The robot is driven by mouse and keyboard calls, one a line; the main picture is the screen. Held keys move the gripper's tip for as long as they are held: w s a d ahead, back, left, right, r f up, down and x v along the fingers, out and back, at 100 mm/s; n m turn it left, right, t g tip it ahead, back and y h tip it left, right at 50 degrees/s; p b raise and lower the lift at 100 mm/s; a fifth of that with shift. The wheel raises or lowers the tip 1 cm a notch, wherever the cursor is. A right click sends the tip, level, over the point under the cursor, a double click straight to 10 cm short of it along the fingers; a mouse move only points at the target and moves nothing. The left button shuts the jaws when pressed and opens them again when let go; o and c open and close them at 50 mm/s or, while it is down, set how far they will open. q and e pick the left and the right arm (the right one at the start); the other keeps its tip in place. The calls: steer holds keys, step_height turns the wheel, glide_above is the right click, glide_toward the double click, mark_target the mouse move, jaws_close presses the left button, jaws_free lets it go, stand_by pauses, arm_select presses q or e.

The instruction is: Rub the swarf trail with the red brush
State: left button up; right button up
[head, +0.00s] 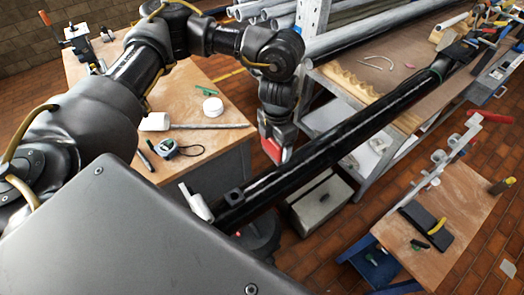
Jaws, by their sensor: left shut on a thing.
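My left gripper (277,138) hangs from the arm that comes in from the left, beside the long black tube (330,140) in the middle of the view. It is shut on a red thing (270,149), which looks like the red brush; the fingers hide part of it. The red thing is close to the tube's upper side; I cannot tell whether it touches. My right gripper is not in view.
A rack (345,125) with grey pipes stands behind the tube. A low table (462,205) with tools is at right.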

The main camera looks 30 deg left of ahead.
arm_select(q)
steer(key=s+d+f+m+b, duration=0.3)
steer(key=d+m+b, duration=0.4)
steer(key=m, duration=0.8)
steer(key=s+d+f+m+b, duration=0.4)
steer(key=d+m+b, duration=0.3)
steer(key=m, duration=0.9)
steer(key=shift+s+d+f, duration=0.3)
steer(key=shift+s+d, duration=0.1)
steer(key=shift+d, duration=0.35)
steer(key=shift+d+m, duration=0.1)
steer(key=shift+m, duration=0.2)
